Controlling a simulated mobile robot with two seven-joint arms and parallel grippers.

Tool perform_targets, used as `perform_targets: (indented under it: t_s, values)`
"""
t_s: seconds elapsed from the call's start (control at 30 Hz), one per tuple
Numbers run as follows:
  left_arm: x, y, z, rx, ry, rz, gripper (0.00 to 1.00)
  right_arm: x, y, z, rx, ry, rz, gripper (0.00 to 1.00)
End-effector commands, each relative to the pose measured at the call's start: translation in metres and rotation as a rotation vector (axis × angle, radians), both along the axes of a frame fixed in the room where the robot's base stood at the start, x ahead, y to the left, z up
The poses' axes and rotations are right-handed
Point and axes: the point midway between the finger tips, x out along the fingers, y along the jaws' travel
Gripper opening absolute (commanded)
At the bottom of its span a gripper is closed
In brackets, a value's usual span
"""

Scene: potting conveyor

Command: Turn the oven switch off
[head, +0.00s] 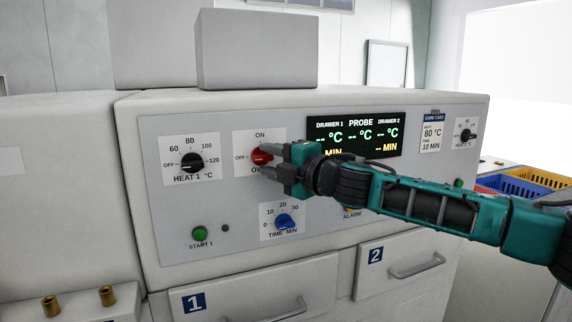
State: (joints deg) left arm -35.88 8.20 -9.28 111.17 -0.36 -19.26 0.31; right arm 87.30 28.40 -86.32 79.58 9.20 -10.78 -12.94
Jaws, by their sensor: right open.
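The oven switch (260,154) is a red rotary knob on a white plate, with ON above it and OFF to its left. The lower label is partly covered by my right gripper (262,161). That gripper comes in from the right and is open, with its grey fingers at the red knob. I cannot tell whether the fingers touch the knob. The knob's exact pointer direction is hard to make out. My left gripper is not in view.
The oven panel also holds a black heat knob (191,162), a blue time knob (284,221), a green start button (200,233) and a lit display (356,134) showing dashes. Drawers with handles (417,266) are below. Coloured crates (530,187) stand at the right.

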Motion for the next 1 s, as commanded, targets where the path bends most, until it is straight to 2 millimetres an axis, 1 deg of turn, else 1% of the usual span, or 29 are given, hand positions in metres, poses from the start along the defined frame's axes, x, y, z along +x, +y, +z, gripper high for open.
perform_targets:
  t_s: [0.17,0.5,0.7,0.83,1.0]
  values:
    - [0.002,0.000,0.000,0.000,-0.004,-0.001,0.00,-0.013,-0.013,0.000,0.001,0.001,0.000,0.40]
    - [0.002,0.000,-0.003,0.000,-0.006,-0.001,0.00,-0.062,-0.055,0.000,0.000,0.000,-0.002,0.40]
    - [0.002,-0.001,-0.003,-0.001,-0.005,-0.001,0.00,-0.086,-0.074,0.000,0.000,0.000,-0.002,0.40]
    - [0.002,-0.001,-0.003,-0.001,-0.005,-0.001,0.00,-0.094,-0.080,0.001,0.000,0.000,-0.001,0.40]
    - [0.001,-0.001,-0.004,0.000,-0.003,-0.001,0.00,-0.097,-0.083,0.001,-0.001,-0.001,0.000,0.40]
